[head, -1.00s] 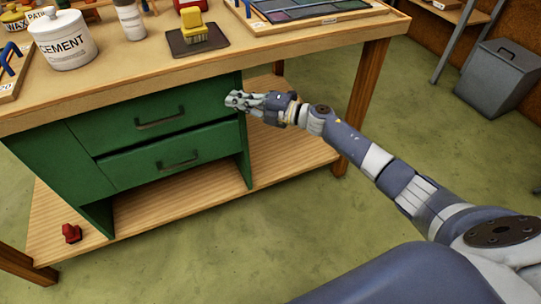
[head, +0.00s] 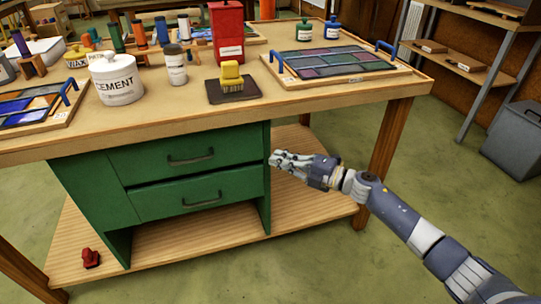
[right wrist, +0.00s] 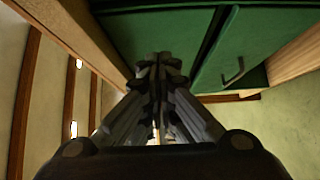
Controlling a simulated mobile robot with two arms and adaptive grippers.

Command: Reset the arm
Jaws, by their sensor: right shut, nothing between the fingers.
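My right arm comes in from the lower right in the head view. My left gripper does not show.
The workbench top (head: 300,100) holds a cement jar (head: 116,82), a yellow brush (head: 231,76) on a dark mat, a red box (head: 227,35) and a leaded panel (head: 335,62). A red object (head: 90,258) lies on the lower shelf. A grey bin (head: 515,140) stands at right.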

